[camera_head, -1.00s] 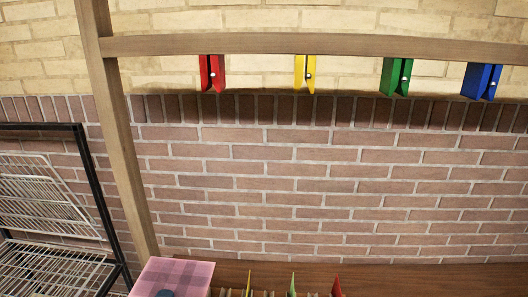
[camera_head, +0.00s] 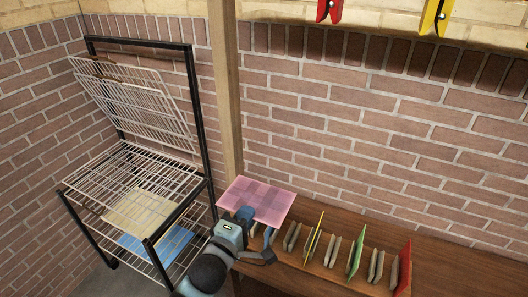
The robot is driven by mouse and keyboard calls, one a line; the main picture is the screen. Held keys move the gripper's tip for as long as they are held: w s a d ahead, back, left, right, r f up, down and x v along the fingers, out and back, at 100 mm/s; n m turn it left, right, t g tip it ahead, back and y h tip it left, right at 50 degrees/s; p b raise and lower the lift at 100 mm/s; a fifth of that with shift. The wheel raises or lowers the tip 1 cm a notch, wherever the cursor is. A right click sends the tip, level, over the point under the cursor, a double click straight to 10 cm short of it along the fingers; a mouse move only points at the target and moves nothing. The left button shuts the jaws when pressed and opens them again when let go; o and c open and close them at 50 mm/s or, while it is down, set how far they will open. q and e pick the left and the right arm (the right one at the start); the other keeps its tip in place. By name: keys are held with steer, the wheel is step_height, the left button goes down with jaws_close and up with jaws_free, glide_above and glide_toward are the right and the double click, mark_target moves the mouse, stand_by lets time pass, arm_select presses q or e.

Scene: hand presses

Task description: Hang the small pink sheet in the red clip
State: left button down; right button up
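The small pink checked sheet (camera_head: 262,200) lies nearly flat in the air above the left end of the wooden table. My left gripper (camera_head: 245,214) comes in from the bottom and is shut on the near left edge of the sheet; its lower finger is hidden by the sheet and the hand. The red clip (camera_head: 328,10) hangs at the top edge, higher than the sheet and to its right, and is partly cut off. Nothing shows in its visible part. My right gripper is not in view.
A yellow sheet (camera_head: 314,238), a green sheet (camera_head: 356,252) and a red sheet (camera_head: 404,270) stand in wooden holders on the table (camera_head: 455,262). A wire rack (camera_head: 128,172) stands left of a wooden post (camera_head: 225,100). A yellow clip (camera_head: 434,16) hangs right of the red one.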

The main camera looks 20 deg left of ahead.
arm_select(q)
steer(key=w+d+r+m, duration=0.1)
steer(key=r, duration=0.1)
steer(key=w+d+r+m, duration=0.1)
steer(key=r, duration=0.2)
steer(key=w+d+r+m+h, duration=0.1)
steer(key=w+d+r, duration=0.1)
steer(key=shift+r, duration=0.35)
steer(key=d+r+m+y, duration=0.1)
steer(key=d+r+m, duration=0.1)
steer(key=r+m, duration=0.65)
steer(key=d+r+m, duration=0.2)
steer(key=r+m, duration=0.5)
steer(key=r, duration=0.3)
steer(key=w+r+p, duration=0.3)
steer(key=w+r, duration=0.1)
steer(key=w, duration=0.8)
steer(key=shift+w, duration=0.25)
steer(key=shift+d+n, duration=0.1)
steer(key=shift+n, duration=0.15)
steer(key=shift+r, duration=0.35)
stand_by(0.4)
steer(key=shift+r+p, duration=1.2)
steer(key=shift+r, duration=0.75)
